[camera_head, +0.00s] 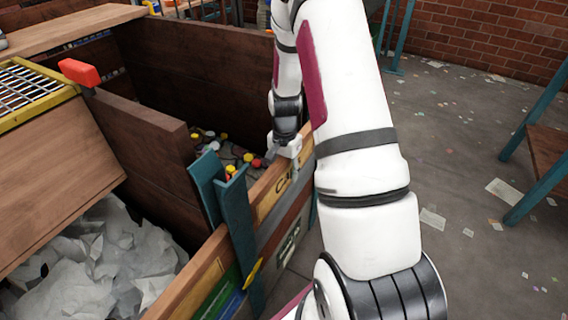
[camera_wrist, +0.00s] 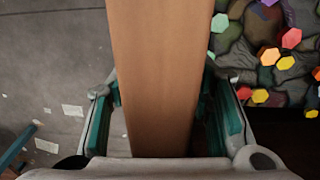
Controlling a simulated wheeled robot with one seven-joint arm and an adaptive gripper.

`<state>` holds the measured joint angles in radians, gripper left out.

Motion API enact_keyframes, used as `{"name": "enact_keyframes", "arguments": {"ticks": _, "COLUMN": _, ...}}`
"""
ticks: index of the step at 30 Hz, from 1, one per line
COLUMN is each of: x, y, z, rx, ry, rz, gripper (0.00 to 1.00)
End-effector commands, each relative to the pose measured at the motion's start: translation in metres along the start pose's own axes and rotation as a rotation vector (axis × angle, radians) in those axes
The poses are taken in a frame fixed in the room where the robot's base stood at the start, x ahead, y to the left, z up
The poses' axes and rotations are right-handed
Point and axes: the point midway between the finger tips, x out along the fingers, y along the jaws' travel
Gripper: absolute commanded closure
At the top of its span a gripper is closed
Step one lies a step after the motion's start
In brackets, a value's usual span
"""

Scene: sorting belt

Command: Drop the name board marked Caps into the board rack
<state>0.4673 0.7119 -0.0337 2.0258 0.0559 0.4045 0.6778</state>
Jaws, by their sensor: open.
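A wooden name board (camera_head: 270,199) with dark letters starting with "C" on a yellowish panel is at the front of the bin with colored caps; my arm hides the rest of the lettering. My gripper (camera_head: 285,150) is at the top edge of this front wall. In the wrist view my gripper (camera_wrist: 164,115) is open, its teal-padded fingers on either side of a wooden plank (camera_wrist: 160,60), with a gap visible at each side. I cannot tell the board rack for certain; teal uprights (camera_head: 240,225) stand at the front of the bins.
Colored caps (camera_wrist: 268,56) lie on dark filling right of the plank in the wrist view. A bin of crumpled white paper (camera_head: 110,255) is at left, beside a wooden divider (camera_head: 145,135). A red block (camera_head: 79,72) sits near a yellow-framed grid. Open floor with scraps lies at right.

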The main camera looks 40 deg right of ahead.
Motion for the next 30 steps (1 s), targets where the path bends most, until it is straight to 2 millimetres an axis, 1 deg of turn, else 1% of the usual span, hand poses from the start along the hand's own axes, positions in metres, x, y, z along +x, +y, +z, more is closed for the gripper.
{"name": "enact_keyframes", "arguments": {"ticks": 3, "x": 0.0064, "y": 0.0002, "z": 0.0, "rx": 0.001, "ry": -0.001, "rz": 0.0, "gripper": 0.53}}
{"name": "enact_keyframes", "arguments": {"ticks": 12, "x": 0.0072, "y": 0.0001, "z": 0.0, "rx": 0.001, "ry": 0.0, "rz": 0.0, "gripper": 0.53}}
{"name": "enact_keyframes", "arguments": {"ticks": 14, "x": 0.0071, "y": 0.0001, "z": 0.0, "rx": 0.001, "ry": 0.0, "rz": 0.0, "gripper": 0.67}}
{"name": "enact_keyframes", "arguments": {"ticks": 15, "x": 0.0071, "y": 0.0001, "z": 0.0, "rx": 0.0, "ry": 0.0, "rz": 0.0, "gripper": 0.76}}
{"name": "enact_keyframes", "arguments": {"ticks": 17, "x": 0.0071, "y": 0.0001, "z": 0.0, "rx": 0.0, "ry": 0.0, "rz": 0.0, "gripper": 0.9}}
{"name": "enact_keyframes", "arguments": {"ticks": 18, "x": 0.007, "y": 0.0001, "z": 0.0, "rx": 0.0, "ry": 0.0, "rz": 0.0, "gripper": 0.99}}
{"name": "enact_keyframes", "arguments": {"ticks": 19, "x": 0.0071, "y": 0.0, "z": 0.0, "rx": 0.0, "ry": 0.0, "rz": 0.0, "gripper": 1.0}}
{"name": "enact_keyframes", "arguments": {"ticks": 23, "x": 0.007, "y": 0.0, "z": 0.0, "rx": 0.0, "ry": 0.0, "rz": 0.0, "gripper": 1.0}}
{"name": "enact_keyframes", "arguments": {"ticks": 24, "x": 0.007, "y": 0.0, "z": 0.0, "rx": 0.0, "ry": 0.0, "rz": 0.0, "gripper": 0.82}}
{"name": "enact_keyframes", "arguments": {"ticks": 26, "x": 0.007, "y": 0.0, "z": 0.0, "rx": 0.0, "ry": 0.0, "rz": 0.0, "gripper": 0.95}}
{"name": "enact_keyframes", "arguments": {"ticks": 27, "x": 0.007, "y": 0.0, "z": 0.0, "rx": 0.0, "ry": 0.0, "rz": 0.0, "gripper": 1.0}}
{"name": "enact_keyframes", "arguments": {"ticks": 30, "x": 0.007, "y": 0.0, "z": 0.0, "rx": 0.0, "ry": 0.0, "rz": 0.0, "gripper": 1.0}}
